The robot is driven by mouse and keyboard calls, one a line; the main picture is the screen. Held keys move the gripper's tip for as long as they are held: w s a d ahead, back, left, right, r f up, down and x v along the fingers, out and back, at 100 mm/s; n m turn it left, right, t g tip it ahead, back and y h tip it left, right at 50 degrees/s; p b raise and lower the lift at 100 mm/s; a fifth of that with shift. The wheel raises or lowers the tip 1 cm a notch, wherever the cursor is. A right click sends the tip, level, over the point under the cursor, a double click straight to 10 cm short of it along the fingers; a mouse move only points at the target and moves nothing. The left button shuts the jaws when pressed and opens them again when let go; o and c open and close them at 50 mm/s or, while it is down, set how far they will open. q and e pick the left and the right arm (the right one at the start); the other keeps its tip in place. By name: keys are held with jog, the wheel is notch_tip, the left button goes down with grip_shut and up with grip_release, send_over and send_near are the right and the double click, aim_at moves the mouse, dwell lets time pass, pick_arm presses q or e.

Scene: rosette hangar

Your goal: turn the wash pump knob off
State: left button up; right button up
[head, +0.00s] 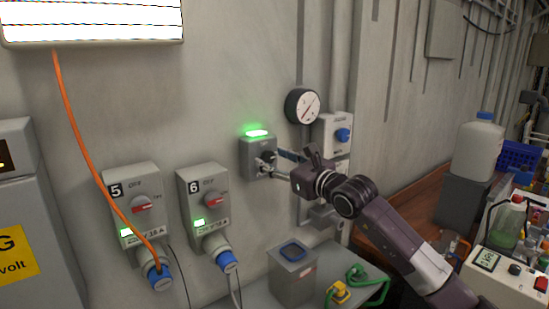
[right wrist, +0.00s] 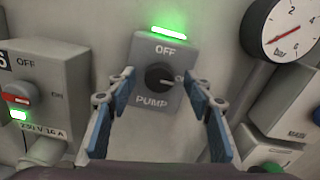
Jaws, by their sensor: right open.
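The wash pump knob (right wrist: 159,76) is a round black knob on a small grey box (right wrist: 151,111) marked OFF at the top and PUMP below. A green lamp (right wrist: 168,33) glows on top of the box. The knob's white mark points right, toward the ON side. My right gripper (right wrist: 166,85) is open, with one blue-padded finger on each side of the box front, and I cannot tell whether they touch it. In the head view the right gripper (head: 270,165) reaches the box (head: 257,146) from the right and partly covers the knob. My left gripper is not in view.
Switch boxes 5 (head: 127,180) and 6 (head: 198,177) with red handles are on the wall to the left. An orange cable (head: 80,140) hangs by box 5. A pressure gauge (head: 302,106) and a box with a blue knob (head: 343,135) are close on the right.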

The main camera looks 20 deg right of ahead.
jog(key=c, duration=1.2)
jog(key=shift+o, duration=0.2)
jog(key=shift+f+n+b, duration=0.2)
jog(key=shift+n+b, duration=0.1)
jog(key=shift+b, duration=0.35)
jog(key=n+b, duration=0.6)
jog(key=b, duration=0.2)
jog(key=shift+f, duration=0.1)
jog(key=n+b, duration=0.2)
jog(key=n, duration=0.1)
jog(key=shift+a+b, duration=0.1)
jog(key=shift+b, duration=0.2)
jog(key=n+b, duration=0.1)
jog(key=n, duration=0.1)
jog(key=shift+n, duration=0.4)
jog(key=n+b, duration=0.1)
jog(key=n, duration=0.1)
jog(key=shift+n, duration=0.3)
jog(key=shift+n+b, duration=0.5)
jog(key=shift+n, duration=0.9)
